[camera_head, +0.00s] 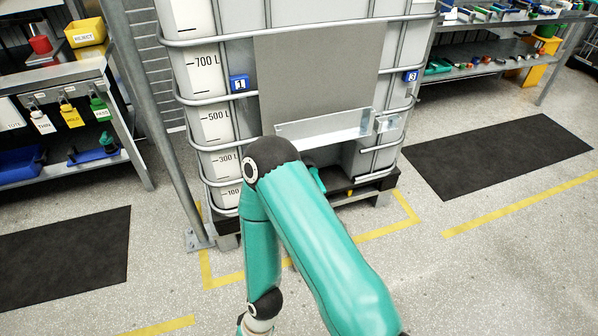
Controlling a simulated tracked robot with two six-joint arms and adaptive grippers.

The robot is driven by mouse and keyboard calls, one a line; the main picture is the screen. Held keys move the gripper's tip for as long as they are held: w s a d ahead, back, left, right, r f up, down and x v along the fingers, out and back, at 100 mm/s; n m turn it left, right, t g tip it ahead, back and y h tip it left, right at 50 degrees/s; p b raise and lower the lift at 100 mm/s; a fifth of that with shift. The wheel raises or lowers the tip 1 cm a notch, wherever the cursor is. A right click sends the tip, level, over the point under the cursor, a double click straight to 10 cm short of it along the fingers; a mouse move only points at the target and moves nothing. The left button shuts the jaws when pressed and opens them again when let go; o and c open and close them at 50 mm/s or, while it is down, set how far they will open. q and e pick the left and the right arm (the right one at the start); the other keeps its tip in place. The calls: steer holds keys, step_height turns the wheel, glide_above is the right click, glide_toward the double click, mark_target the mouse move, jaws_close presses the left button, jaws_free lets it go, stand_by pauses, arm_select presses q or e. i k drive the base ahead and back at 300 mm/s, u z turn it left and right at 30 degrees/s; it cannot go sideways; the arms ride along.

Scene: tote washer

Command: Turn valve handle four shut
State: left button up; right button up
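A caged white liquid tank (215,75) with litre marks stands ahead on a dark pallet (372,190). Blue tags numbered 1 (239,84) and 3 (411,76) are on its cage. I see no tag numbered 4 and cannot make out valve handle four. A small green part (317,180) shows just behind my arm at the tank's lower front; I cannot tell what it is. My teal arm rises from the bottom, bends in front of the tank and runs back down to the bottom edge. It hides part of the tank's lower front. Neither gripper shows.
A grey panel (310,85) and a clear-and-metal ledge (325,128) are on the tank's front. A grey post (150,110) stands left of it. Shelves (120,150) stand left and right. Dark mats (500,155) and yellow lines mark open floor.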

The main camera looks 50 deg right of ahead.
mark_target(314, 172)
steer(key=u, duration=0.2)
steer(key=i, duration=1)
steer(key=z, duration=2.65)
steer(key=i, duration=1)
steer(key=u, duration=0.25)
steer(key=k, duration=0.8)
steer(key=z, duration=0.2)
steer(key=i, duration=0.7)
steer(key=u, duration=0.05)
